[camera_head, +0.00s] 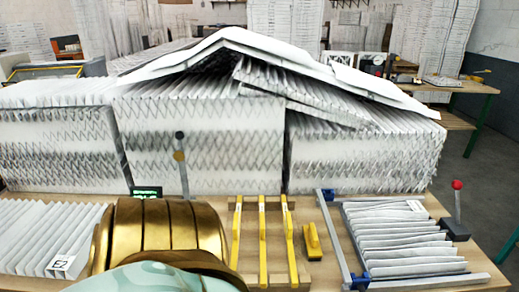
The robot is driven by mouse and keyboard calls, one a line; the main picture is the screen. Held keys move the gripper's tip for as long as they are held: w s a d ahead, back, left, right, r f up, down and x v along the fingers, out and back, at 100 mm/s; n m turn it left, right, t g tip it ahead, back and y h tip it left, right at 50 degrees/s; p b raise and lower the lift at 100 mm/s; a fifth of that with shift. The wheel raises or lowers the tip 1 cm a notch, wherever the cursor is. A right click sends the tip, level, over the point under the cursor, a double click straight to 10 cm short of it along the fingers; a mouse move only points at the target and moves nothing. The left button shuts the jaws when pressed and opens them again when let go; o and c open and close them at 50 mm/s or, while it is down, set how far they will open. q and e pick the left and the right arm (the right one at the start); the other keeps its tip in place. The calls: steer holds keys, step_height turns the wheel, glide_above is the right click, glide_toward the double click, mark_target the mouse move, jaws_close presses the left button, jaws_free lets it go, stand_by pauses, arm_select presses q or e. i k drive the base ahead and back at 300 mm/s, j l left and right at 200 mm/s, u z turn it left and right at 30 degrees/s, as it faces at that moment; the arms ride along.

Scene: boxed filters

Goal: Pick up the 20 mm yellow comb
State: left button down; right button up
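Three long yellow combs stand side by side on a wooden rack right of centre: a left one (237,235), a middle one (262,240) and a right one (289,240). A shorter yellow piece (312,242) lies just right of them. The small pale labels on the combs are too small to read, so I cannot tell which is the 20 mm one. Neither of my grippers is in view. My gold and pale green arm part fills the lower left foreground and hides the table left of the combs.
Large pleated filter blocks (205,146) stand behind the combs, with folded sheets on top. A blue-cornered metal frame (338,240) with a pleated filter (400,238) lies to the right, beside a red-knobbed lever (457,200). A pleated pack (40,235) labelled E2 lies left.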

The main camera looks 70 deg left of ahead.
mark_target(238, 215)
steer(key=u, duration=2.4)
